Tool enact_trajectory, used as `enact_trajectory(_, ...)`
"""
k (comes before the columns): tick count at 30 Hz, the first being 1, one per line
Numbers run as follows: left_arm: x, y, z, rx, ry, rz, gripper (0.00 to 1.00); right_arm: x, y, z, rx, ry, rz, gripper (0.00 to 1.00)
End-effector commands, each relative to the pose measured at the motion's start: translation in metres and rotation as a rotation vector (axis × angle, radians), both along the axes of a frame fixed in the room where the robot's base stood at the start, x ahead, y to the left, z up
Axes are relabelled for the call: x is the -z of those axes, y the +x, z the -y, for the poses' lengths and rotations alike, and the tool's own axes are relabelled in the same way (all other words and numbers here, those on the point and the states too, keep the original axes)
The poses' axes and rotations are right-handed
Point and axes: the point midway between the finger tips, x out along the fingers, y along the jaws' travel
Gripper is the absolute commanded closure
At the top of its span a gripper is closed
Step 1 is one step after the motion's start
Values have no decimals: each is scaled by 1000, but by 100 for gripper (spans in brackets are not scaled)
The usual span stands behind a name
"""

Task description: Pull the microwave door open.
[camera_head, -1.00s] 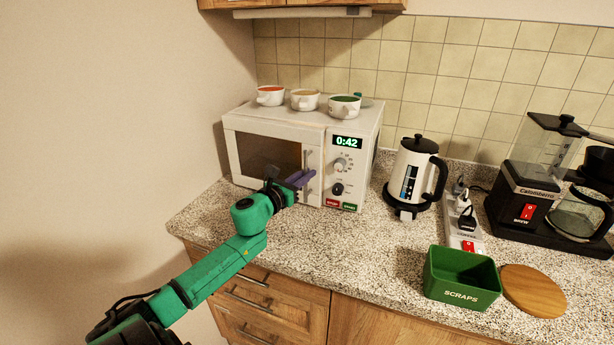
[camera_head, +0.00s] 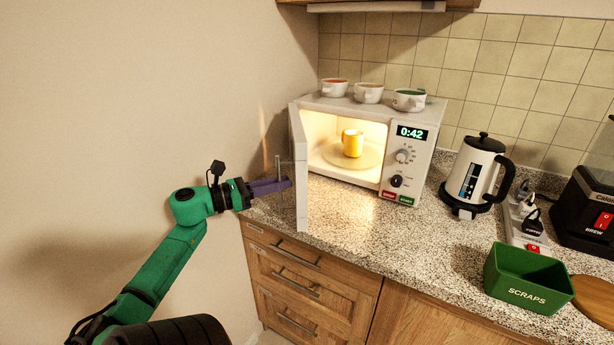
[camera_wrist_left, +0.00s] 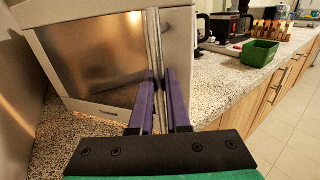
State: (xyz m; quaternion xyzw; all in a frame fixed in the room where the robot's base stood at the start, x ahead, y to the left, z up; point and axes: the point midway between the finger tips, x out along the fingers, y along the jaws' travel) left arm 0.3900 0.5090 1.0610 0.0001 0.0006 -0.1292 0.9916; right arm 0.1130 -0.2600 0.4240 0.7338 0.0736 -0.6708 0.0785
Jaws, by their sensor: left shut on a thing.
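The white microwave (camera_head: 420,165) stands on the counter with its interior lit. Its door (camera_head: 300,165) is swung wide open toward the left, seen nearly edge-on. A yellow mug (camera_head: 352,143) sits on the turntable (camera_head: 340,158) inside. My left gripper (camera_head: 288,184) is shut on the vertical metal door handle (camera_head: 279,178). In the left wrist view the purple fingers (camera_wrist_left: 164,98) are on either side of the lower part of the handle (camera_wrist_left: 155,45), with the door's dark window (camera_wrist_left: 95,60) to the left. My right gripper is not in view.
Three small bowls (camera_head: 369,93) stand on top of the microwave. A white kettle (camera_head: 475,175), a power strip (camera_head: 525,215) and a green scraps bin (camera_head: 528,277) are to the right on the counter (camera_head: 400,235). The wall (camera_head: 170,90) is close on the left.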

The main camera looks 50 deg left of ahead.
Motion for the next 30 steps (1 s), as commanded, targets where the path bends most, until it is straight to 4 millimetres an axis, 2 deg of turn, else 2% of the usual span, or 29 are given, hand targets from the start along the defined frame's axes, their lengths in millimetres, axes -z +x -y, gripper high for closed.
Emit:
enact_trajectory(6, 3, -31, -33, -3, -1, 0, 100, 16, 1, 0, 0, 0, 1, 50)
enact_trajectory(12, 2, -47, -52, -2, -1, 1, 100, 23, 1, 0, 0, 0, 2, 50)
enact_trajectory(18, 0, -52, -60, -2, -1, 2, 100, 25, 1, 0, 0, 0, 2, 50)
enact_trajectory(29, -1, -53, -61, -2, -1, 3, 100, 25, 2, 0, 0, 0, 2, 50)
enact_trajectory(30, -1, -53, -61, -2, -1, 3, 82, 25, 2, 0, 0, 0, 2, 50)
